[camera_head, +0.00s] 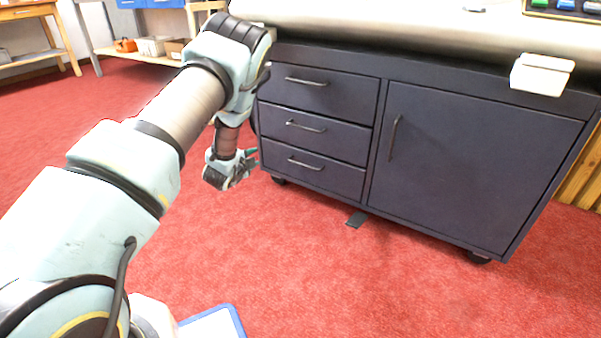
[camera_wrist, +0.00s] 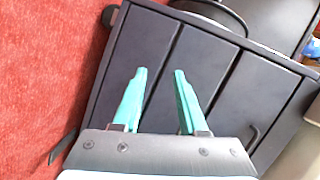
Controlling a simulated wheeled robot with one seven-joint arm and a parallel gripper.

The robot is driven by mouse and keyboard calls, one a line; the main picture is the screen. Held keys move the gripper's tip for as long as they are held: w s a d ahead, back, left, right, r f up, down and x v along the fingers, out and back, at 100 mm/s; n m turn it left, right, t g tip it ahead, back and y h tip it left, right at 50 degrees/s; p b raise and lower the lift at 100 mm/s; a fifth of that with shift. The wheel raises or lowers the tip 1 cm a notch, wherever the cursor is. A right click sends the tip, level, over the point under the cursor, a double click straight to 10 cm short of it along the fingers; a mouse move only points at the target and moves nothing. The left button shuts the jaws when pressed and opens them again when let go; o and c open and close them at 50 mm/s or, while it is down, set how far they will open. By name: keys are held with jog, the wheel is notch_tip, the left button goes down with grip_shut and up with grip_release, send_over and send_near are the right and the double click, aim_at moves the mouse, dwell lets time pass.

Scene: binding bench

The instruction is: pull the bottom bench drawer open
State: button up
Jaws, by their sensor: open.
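The bottom bench drawer (camera_head: 325,178) is the lowest of three dark drawers on the left of the bench cabinet. It looks shut, its front flush with the others. Its bar handle (camera_head: 305,164) shows in the head view. My gripper (camera_head: 254,161) is at about that height, left of the handle and apart from it. In the wrist view my gripper (camera_wrist: 160,72) has its two teal fingers spread with nothing between them. The drawer fronts run slanted behind them, and the bottom drawer (camera_wrist: 141,45) is nearest the red floor. Its handle cannot be made out there.
The middle drawer (camera_head: 340,142) and top drawer (camera_head: 345,97) are above, with a cabinet door (camera_head: 470,165) to the right. A dark flat piece (camera_head: 357,219) is on the floor below. Red carpet in front is mostly clear.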

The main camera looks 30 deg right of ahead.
jog(key=s+d+f+m+g+h, duration=0.3)
jog(key=s+d+f+m+h, duration=0.1)
jog(key=s+d+f+m, duration=0.3)
jog(key=r+b+x, duration=0.1)
jog(key=b+x, duration=0.4)
jog(key=x, duration=0.6)
jog(key=shift+d+n+b, duration=0.3)
jog(key=shift+d+b, duration=0.1)
jog(key=shift+d, duration=0.1)
jog(key=shift+w, duration=0.15)
grip_shut()
